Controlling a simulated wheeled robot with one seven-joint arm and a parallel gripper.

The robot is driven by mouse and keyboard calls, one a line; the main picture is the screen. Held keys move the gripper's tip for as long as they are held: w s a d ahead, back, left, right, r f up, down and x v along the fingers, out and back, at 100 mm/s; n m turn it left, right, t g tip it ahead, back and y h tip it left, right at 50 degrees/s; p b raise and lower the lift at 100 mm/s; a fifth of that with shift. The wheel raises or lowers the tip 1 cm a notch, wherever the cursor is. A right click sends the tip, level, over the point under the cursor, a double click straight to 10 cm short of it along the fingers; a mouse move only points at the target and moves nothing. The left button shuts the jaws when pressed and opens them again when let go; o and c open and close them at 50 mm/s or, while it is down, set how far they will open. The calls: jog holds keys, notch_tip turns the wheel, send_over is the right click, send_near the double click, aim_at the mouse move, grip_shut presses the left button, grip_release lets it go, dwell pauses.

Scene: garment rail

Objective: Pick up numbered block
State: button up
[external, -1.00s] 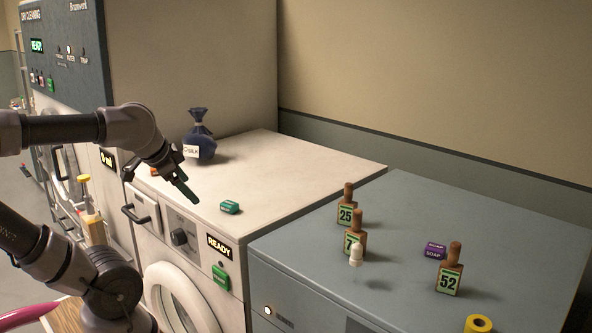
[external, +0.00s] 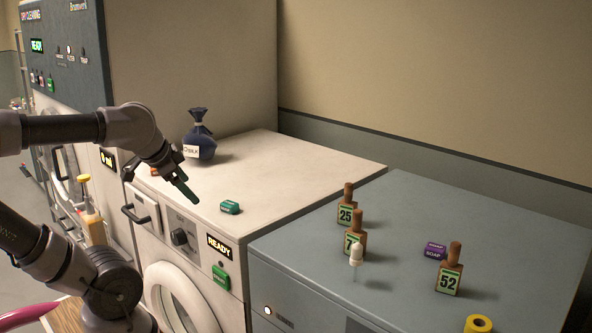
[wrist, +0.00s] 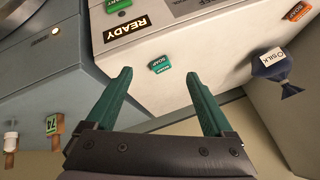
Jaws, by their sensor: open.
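The numbered blocks are brown wooden pieces with knobbed tops and pale green number labels. In the external view they stand upright on the grey machine top at right: block 25 (external: 347,213) at the back, a block starting with 7 (external: 353,243) in front of it, and block 52 (external: 449,279) further right. In the wrist view a block labelled 74 (wrist: 53,126) shows at the lower left edge. My gripper (external: 188,191) hangs over the white washer's front edge, left of the blocks and apart from them. In the wrist view its green fingers (wrist: 158,73) are spread, with nothing held.
A green soap bar (external: 230,207) lies on the white washer (external: 300,168), near my gripper. A blue sack labelled silk (external: 199,137) stands behind. A white dropper (external: 356,256) partly overlaps block 7x. A purple soap (external: 434,251) and yellow roll (external: 478,323) are near block 52.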

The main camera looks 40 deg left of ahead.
jog(key=shift+c, duration=1.2)
